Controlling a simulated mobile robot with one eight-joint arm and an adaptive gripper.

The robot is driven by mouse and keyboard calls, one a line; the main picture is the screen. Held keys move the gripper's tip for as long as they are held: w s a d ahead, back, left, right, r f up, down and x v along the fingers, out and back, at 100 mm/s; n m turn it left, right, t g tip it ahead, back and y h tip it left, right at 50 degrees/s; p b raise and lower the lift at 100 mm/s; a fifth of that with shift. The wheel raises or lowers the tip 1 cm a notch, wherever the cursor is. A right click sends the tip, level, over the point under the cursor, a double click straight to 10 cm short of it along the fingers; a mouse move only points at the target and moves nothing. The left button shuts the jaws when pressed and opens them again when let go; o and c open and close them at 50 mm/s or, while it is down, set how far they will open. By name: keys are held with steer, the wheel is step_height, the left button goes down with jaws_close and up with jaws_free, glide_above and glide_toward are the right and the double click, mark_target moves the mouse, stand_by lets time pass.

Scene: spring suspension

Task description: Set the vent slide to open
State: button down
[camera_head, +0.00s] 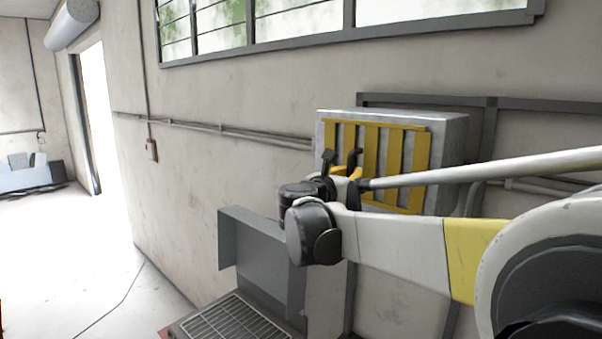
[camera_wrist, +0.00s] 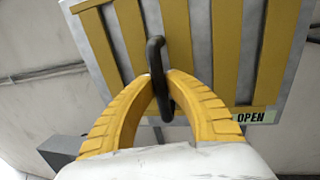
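The vent is a pale grey wall box with yellow vertical slats (camera_head: 370,150). The slats (camera_wrist: 228,50) fill the top of the wrist view, with grey gaps between them. A black handle (camera_wrist: 156,55) stands out from the slatted front; its top also shows in the head view (camera_head: 352,157). My gripper (camera_wrist: 160,78) has its yellow fingers closed in on both sides of the handle, which passes between the fingertips. In the head view my gripper (camera_head: 346,172) is at the lower left of the vent, partly hidden by my wrist. A green "OPEN" label (camera_wrist: 250,118) is at the lower right of the vent.
A grey metal machine housing (camera_head: 262,258) with a grated top (camera_head: 235,322) stands below my wrist. Pipes (camera_head: 220,128) and a dark metal frame (camera_head: 430,100) run along the wall around the vent. Open floor (camera_head: 60,260) lies to the left by a doorway.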

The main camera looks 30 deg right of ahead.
mark_target(369, 171)
steer(key=shift+s+d, duration=0.3)
steer(key=shift+s, duration=0.6)
steer(key=shift+s+d, duration=0.25)
steer(key=shift+s, duration=0.6)
steer(key=shift+w, duration=0.15)
steer(key=c, duration=1.7)
jaws_free()
steer(key=shift+c, duration=0.2)
steer(key=o, duration=0.3)
steer(key=shift+s+d, duration=0.15)
steer(key=shift+s, duration=0.1)
steer(key=shift+o, duration=0.2)
steer(key=shift+w, duration=0.1)
steer(key=shift+a, duration=0.3)
steer(key=v, duration=1.1)
steer(key=shift+s+a, duration=0.25)
steer(key=shift+s, duration=0.05)
